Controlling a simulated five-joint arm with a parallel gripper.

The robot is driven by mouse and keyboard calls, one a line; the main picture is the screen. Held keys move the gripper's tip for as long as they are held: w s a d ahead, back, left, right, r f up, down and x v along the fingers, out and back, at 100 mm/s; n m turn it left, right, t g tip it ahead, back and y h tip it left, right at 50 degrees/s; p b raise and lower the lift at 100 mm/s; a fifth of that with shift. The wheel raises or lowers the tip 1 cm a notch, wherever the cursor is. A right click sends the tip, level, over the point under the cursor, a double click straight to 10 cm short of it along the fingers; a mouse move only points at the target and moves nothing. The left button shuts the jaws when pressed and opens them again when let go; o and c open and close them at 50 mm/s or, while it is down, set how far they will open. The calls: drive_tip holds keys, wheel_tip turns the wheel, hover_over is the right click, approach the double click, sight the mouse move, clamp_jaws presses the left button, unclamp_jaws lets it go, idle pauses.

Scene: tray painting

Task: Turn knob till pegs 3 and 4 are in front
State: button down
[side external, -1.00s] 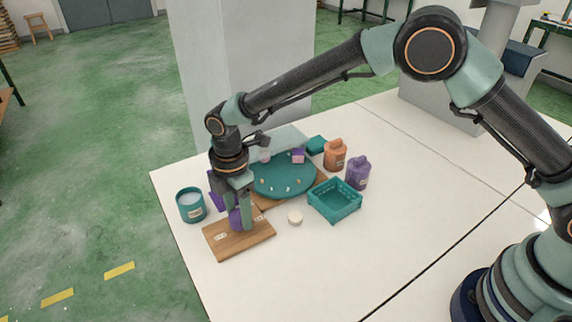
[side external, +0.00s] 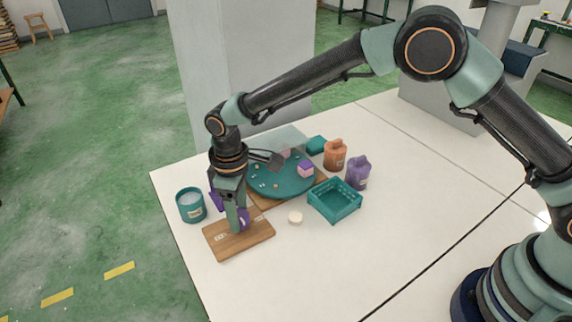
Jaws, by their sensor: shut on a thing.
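The purple knob (side external: 244,219) stands on a wooden board (side external: 258,235) with small white labels. My gripper (side external: 237,222) points down over the board and is shut on the knob, hiding part of it. Behind it is a round teal turntable (side external: 290,188) with several small pegs on it. A pink and purple block (side external: 306,170) sits at the turntable's right side, and a pale pink block (side external: 285,154) is at its back. Peg numbers are too small to read. My gripper hides the turntable's left edge.
A teal cup (side external: 190,205) stands left of the board. A teal basket (side external: 335,201), an orange bottle (side external: 335,155) and a purple bottle (side external: 357,172) stand to the right. A cream disc (side external: 295,217) lies in front of the turntable. The white table is clear at the front right.

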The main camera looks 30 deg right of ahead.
drive_tip(key=m, duration=0.4)
drive_tip(key=shift+r+m, duration=0.1)
drive_tip(key=shift+m, duration=0.2)
drive_tip(key=m, duration=0.4)
drive_tip(key=shift+m, duration=0.3)
drive_tip(key=m, duration=0.4)
drive_tip(key=shift+m, duration=2.5)
drive_tip(key=shift+c, duration=1.2)
unclamp_jaws()
